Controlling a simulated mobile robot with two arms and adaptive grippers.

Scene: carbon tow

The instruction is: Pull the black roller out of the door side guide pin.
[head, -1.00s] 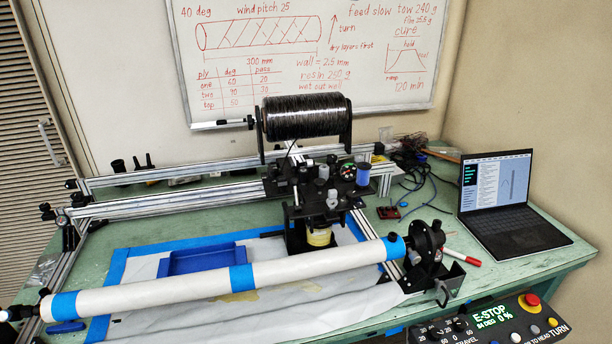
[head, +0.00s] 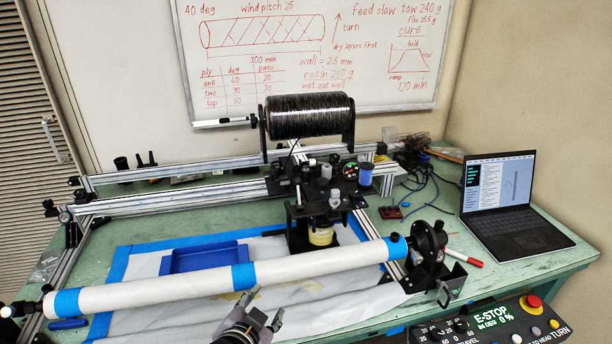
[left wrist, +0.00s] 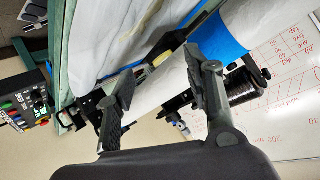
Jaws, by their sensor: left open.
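The winding carriage (head: 312,215) stands behind the white tube, with several small pins, rollers and knobs on its top. A dark upright post (head: 298,193) with a pale top piece is at its left side. The parts are too small for me to tell which is the black roller or the door side guide pin. My left gripper (head: 262,308) is at the bottom, in front of the tube, open and empty and well short of the carriage. The left wrist view also shows its spread fingers (left wrist: 160,72) with nothing between them. My right gripper is not in view.
The long white tube (head: 150,295) with blue tape bands lies between my left gripper and the carriage. A black tow spool (head: 310,117) sits behind the carriage. A blue tray (head: 205,244) lies at left, a laptop (head: 515,205) and E-stop panel (head: 500,320) at right.

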